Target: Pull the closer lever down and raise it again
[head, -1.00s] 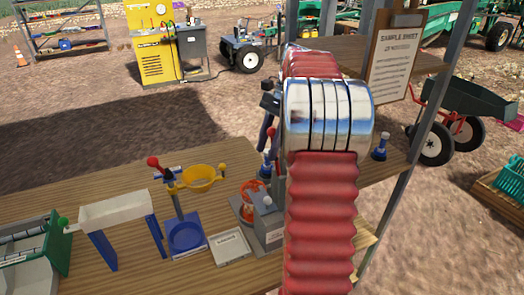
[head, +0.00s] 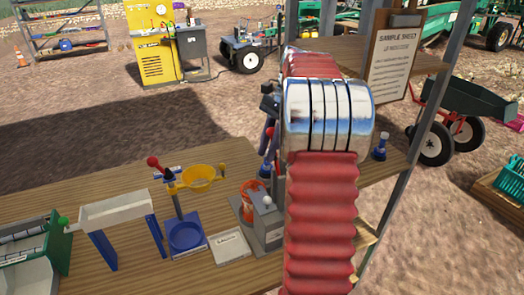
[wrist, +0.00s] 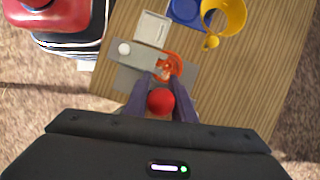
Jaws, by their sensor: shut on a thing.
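The closer is a grey base (wrist: 128,78) with a grey upright block (head: 267,222) topped by a white knob (wrist: 124,49), standing on the wooden table. An orange piece (wrist: 172,66) sits on it and also shows in the head view (head: 250,202). My gripper (wrist: 160,98) has its dark purple fingers on both sides of a red ball knob (wrist: 160,102), which I take to be the closer lever's end; it is shut on it. The lever's shaft is hidden below the knob. In the head view my arm hides most of the gripper and the lever.
A white trough (head: 115,211) is further left. A sample sheet board (head: 392,55) and shelf posts stand right of my arm.

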